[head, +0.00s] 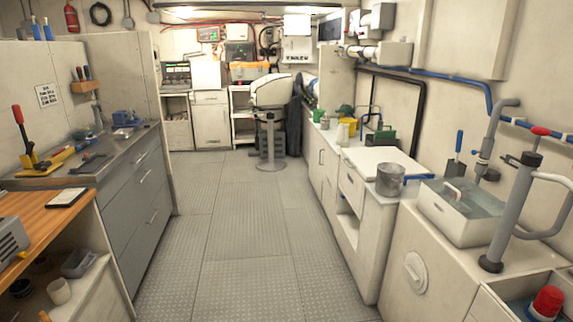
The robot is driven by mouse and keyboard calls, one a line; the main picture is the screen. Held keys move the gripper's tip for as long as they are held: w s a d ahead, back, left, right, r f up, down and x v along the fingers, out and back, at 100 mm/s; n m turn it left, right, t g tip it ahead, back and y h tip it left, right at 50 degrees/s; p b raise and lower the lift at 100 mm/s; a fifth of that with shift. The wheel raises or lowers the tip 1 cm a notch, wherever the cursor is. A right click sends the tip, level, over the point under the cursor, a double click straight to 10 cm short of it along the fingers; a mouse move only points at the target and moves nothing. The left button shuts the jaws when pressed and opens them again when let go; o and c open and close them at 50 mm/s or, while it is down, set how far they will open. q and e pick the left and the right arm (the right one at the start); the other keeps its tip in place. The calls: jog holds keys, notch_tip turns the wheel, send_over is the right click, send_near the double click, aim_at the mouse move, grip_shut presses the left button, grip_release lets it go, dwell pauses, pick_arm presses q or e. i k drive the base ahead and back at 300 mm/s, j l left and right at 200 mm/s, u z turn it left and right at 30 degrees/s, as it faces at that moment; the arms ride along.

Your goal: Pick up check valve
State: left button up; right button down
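I cannot make out a check valve for certain in the head view. A red-capped fitting (547,301) stands in an open bin at the bottom right, partly cut off by the picture's edge; I cannot tell what it is. Small metal and blue items (124,117) lie on the left steel counter, too small to identify. Neither of my grippers is in view.
A clear metal-plate aisle (235,235) runs between the left grey drawer cabinet (140,215) and the right white counter (372,212). A stool (270,130) stands at its far end. A sink basin (462,212), metal pot (390,180) and upright pipes (515,205) crowd the right.

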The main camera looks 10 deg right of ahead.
aim_at(482, 162)
jog(key=i, duration=3.05)
jog(key=i+z, duration=0.15)
jog(key=z, duration=0.25)
jog(key=i+j+z, duration=0.1)
jog(key=z, duration=0.3)
jog(key=i+j+z, duration=0.15)
jog(key=z, duration=0.25)
jog(key=i, duration=0.1)
